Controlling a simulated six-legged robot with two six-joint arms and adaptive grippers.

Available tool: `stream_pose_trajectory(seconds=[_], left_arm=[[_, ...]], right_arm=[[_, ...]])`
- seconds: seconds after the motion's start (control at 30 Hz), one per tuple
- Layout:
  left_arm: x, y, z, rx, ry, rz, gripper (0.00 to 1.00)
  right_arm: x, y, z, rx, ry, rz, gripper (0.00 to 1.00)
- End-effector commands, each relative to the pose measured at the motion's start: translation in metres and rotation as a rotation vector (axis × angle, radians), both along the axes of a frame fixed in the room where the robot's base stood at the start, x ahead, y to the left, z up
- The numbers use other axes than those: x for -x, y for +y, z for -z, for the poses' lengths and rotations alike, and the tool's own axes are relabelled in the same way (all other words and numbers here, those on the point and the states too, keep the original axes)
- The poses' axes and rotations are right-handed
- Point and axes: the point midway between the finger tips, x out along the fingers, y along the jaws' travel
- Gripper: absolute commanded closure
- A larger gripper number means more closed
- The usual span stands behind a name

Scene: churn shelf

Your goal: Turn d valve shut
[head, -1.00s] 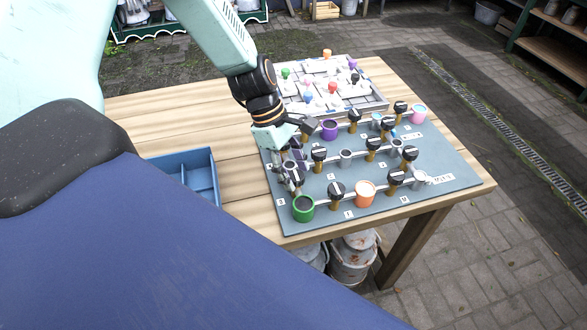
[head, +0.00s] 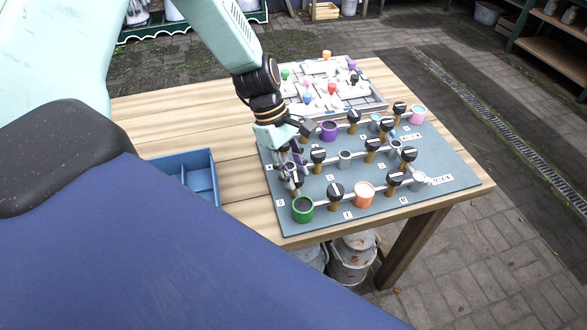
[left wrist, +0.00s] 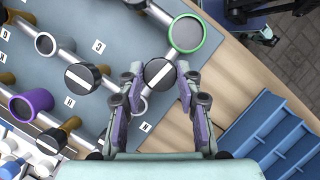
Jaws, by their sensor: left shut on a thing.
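My left gripper (head: 291,179) reaches down onto the front left corner of the grey valve board (head: 325,218). In the left wrist view its fingers stand either side of a black round valve knob (left wrist: 160,76) with a white bar and are shut on it. The bar slants up to the right. The knob sits on a pale pipe beside a green-rimmed cup (left wrist: 187,34); the green cup also shows in the head view (head: 303,209). A small letter tag (left wrist: 145,127) lies near the knob, too small to read surely. My right gripper is out of view.
Other black knobs stand close by, one beside the fingers (left wrist: 82,76). An orange cup (head: 364,194) and a purple cup (head: 328,131) are on the board. A blue divided tray (head: 178,157) stands left of it. A board of coloured pegs (head: 375,101) lies behind.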

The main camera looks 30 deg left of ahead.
Motion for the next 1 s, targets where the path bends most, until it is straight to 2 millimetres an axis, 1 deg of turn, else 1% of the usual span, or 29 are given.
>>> stream_pose_trajectory(seconds=[1.0], left_arm=[[-0.006,-0.003,-0.001,-0.002,-0.001,0.955,0.97]], right_arm=[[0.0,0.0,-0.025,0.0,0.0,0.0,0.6]])
